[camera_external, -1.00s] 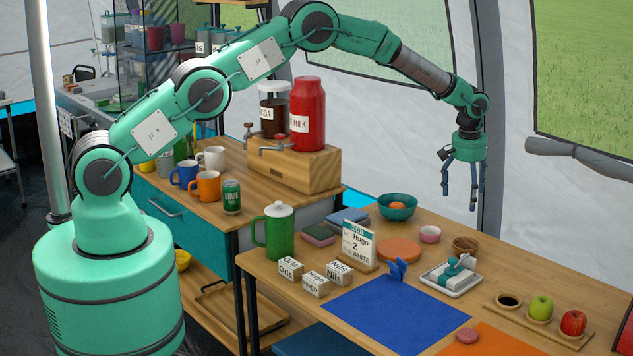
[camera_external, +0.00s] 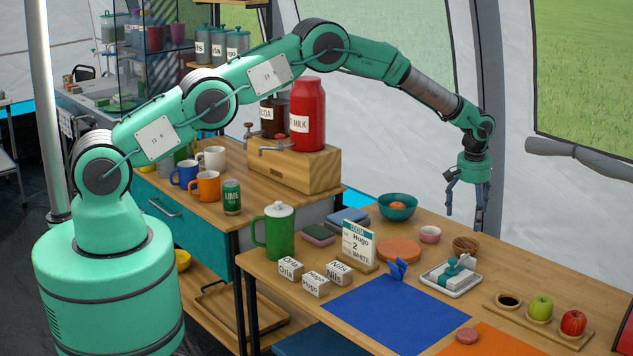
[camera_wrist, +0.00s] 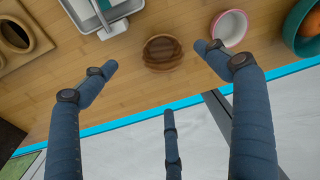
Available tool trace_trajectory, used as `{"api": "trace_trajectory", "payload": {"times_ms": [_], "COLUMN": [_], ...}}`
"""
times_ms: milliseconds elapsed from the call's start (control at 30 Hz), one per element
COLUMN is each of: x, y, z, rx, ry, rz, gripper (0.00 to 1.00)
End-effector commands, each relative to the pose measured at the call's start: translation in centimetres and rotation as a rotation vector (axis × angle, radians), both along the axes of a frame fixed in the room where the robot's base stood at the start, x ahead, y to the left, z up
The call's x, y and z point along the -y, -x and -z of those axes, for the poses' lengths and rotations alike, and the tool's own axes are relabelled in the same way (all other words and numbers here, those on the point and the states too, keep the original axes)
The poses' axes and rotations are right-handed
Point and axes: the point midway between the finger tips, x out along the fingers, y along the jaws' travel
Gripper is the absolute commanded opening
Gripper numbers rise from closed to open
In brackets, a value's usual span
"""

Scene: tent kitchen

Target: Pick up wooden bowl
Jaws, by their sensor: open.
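The wooden bowl (camera_external: 465,246) is small, brown and round, and stands near the back edge of the table in the external view. In the wrist view the wooden bowl (camera_wrist: 163,53) lies at the upper middle, in the gap between two of my gripper's fingers. My gripper (camera_external: 468,208) hangs fingers-down above the table's back edge, over and behind the bowl. Its blue fingers are spread, open and empty in the wrist view (camera_wrist: 160,75). They appear apart from the bowl.
A pink cup (camera_external: 430,234) stands beside the bowl, with a teal bowl (camera_external: 397,212) holding an orange item farther left. A wooden holder (camera_external: 535,322) with apples is at right.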

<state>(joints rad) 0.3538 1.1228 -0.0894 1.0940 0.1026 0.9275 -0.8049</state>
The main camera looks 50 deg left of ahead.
Motion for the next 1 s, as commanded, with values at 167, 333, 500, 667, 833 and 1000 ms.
{"api": "trace_trajectory", "payload": {"times_ms": [167, 333, 500, 667, 833, 1000], "x": [-0.2, -0.3, -0.3, -0.4, -0.4, -0.5], "y": [-0.2, -0.6, -0.7, -0.7, -0.7, -0.7], "z": [3.1, 5.2, 6.2, 6.3, 6.3, 6.8], "rx": [-0.003, -0.001, 0.000, 0.000, 0.000, -0.001], "ry": [-0.001, -0.001, 0.000, 0.000, 0.000, -0.001], "rz": [0.000, 0.000, 0.000, 0.000, 0.000, 0.000], "gripper": [0.87, 0.87, 0.87, 0.87, 0.87, 0.87]}}
